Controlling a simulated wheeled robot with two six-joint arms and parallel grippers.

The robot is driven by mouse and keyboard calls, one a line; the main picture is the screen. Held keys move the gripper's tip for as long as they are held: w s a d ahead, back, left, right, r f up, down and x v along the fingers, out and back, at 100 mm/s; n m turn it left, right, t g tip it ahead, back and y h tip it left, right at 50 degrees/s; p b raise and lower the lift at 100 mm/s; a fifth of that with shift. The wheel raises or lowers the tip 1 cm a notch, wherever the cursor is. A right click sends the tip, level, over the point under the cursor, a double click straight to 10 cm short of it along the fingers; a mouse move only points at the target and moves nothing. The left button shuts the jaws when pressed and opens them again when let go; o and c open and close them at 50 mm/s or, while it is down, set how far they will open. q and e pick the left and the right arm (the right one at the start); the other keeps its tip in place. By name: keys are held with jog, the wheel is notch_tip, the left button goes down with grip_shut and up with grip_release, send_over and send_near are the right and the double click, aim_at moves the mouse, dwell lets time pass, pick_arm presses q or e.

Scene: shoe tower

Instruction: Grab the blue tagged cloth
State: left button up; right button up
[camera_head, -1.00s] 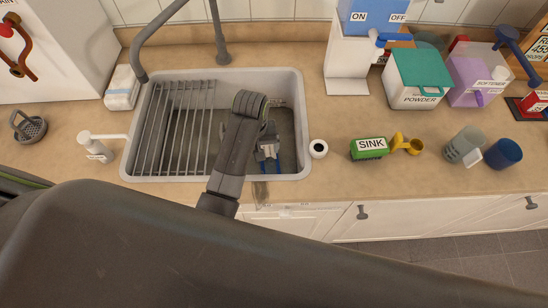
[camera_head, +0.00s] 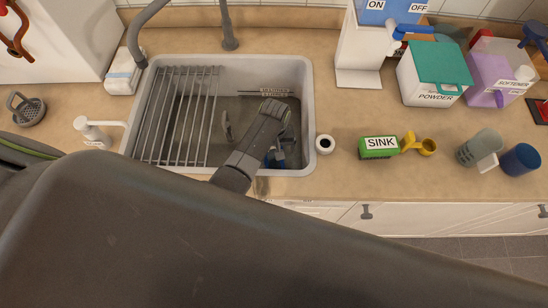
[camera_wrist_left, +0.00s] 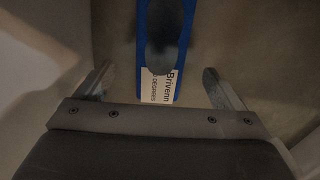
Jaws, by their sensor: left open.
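The blue cloth (camera_wrist_left: 144,45) with a white printed tag (camera_wrist_left: 158,86) lies between my left fingers in the left wrist view. A dark grey oval patch covers part of its middle. In the head view only a bit of its blue (camera_head: 269,159) shows inside the sink (camera_head: 308,120), beside my left wrist. My left gripper (camera_wrist_left: 161,84) is open, one finger on each side of the tag with gaps between. I cannot tell its exact height above the cloth. My right gripper is not in view.
A metal rack (camera_head: 180,115) fills the sink's left side, and a faucet (camera_head: 228,30) stands behind. The sink walls are close around my left gripper.

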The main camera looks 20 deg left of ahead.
aim_at(274, 157)
pick_arm(q)
jog(key=shift+s+f, duration=0.15)
jog(key=shift+f, duration=2.85)
jog(key=c, duration=1.1)
jog(key=shift+c, duration=0.3)
jog(key=shift+r, duration=0.15)
